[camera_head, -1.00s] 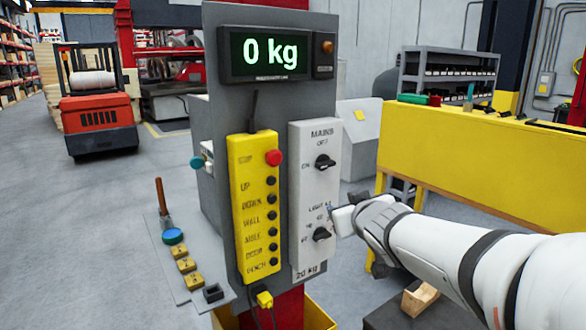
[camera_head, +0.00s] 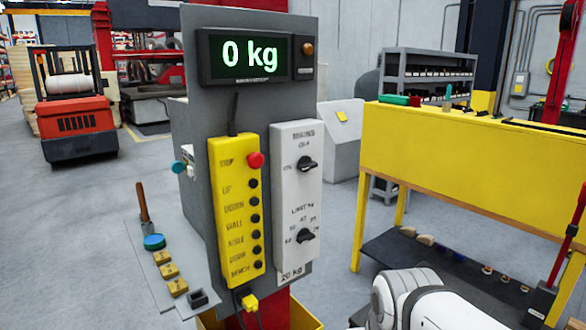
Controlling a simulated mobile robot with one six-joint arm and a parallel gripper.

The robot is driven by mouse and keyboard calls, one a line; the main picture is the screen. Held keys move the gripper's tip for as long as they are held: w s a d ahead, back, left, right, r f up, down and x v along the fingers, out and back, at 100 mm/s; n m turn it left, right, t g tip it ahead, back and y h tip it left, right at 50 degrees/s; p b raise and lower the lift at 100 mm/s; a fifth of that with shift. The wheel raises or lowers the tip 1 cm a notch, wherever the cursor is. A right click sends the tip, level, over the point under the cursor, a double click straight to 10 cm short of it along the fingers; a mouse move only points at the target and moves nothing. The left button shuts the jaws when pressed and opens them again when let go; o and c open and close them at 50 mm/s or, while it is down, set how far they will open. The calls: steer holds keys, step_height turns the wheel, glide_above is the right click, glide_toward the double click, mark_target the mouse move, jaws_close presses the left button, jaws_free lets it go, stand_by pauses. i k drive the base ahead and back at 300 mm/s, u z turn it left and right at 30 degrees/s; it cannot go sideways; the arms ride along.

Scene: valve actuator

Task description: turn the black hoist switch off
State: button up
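A white switch box (camera_head: 294,235) on the grey post carries two black rotary knobs. The upper black knob (camera_head: 307,163) sits under the "MAINS" label, with small markings above and to its left. Its grip lies roughly level, but which marking it points to is too small to tell. The lower black knob (camera_head: 305,236) sits among small numbers above "20 kg". Beside the box is a yellow pendant (camera_head: 234,208) with a red stop button (camera_head: 256,160) and several black buttons. My white arm shows at the bottom right, apart from the switch box; my gripper is out of view.
The display (camera_head: 248,53) above reads "0 kg". A side plate (camera_head: 165,270) with a lever and yellow blocks sticks out left of the post. A yellow bench (camera_head: 460,165) stands at the right. The floor between post and bench looks clear.

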mark_target(305, 163)
steer(key=u, duration=0.3)
steer(key=k, duration=0.35)
steer(key=z, duration=1)
steer(key=i, duration=0.95)
steer(key=u, duration=0.2)
